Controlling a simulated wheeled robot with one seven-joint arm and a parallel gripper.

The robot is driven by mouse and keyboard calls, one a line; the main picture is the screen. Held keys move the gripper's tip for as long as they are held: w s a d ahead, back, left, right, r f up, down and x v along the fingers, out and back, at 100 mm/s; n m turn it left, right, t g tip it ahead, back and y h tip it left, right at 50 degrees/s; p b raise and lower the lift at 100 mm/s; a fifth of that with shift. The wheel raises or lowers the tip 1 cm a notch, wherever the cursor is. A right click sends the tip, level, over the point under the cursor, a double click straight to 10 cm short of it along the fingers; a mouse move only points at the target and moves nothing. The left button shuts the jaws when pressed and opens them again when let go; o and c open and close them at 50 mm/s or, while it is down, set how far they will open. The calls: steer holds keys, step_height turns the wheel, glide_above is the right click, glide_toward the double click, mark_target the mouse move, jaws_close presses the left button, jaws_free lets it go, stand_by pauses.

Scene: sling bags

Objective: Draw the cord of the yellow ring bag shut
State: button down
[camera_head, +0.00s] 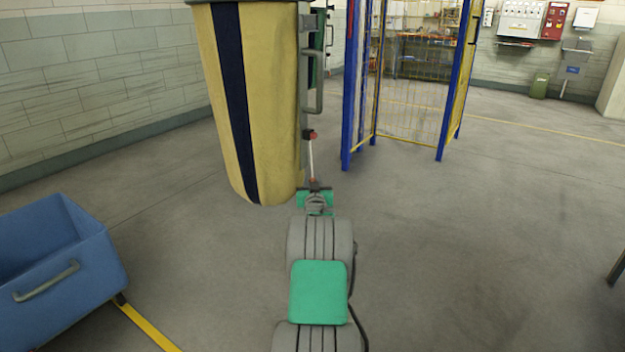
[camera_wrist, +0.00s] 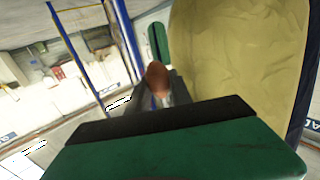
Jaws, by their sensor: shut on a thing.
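The yellow bag (camera_head: 274,95), with a dark blue stripe, hangs at the upper middle of the head view. Its top is cut off, so its ring and mouth are hidden. In the wrist view its creased yellow cloth (camera_wrist: 240,50) fills the upper right. My gripper (camera_head: 315,190) is just right of the bag's lower end. A small red knob (camera_head: 311,134) shows above it, with a thin pale cord (camera_head: 311,160) between them. In the wrist view a red-brown knob (camera_wrist: 156,79) sits at my jaws, which are shut on the cord's end; the exact grip is blurred.
A grey bracket (camera_head: 314,92) stands close to the bag's right side. A blue bin (camera_head: 60,262) is at the lower left. A blue-framed mesh cage (camera_head: 415,90) stands behind on the right. The floor on the right is mostly clear.

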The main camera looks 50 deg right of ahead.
steer(key=shift+s+f, duration=0.1)
steer(key=shift+f, duration=0.6)
steer(key=c, duration=1.5)
jaws_free()
steer(key=shift+c, duration=0.2)
steer(key=o, duration=0.4)
steer(key=shift+r, duration=0.25)
steer(key=shift+r, duration=0.1)
steer(key=p+v, duration=0.2)
steer(key=v, duration=0.5)
steer(key=shift+s+a, duration=0.25)
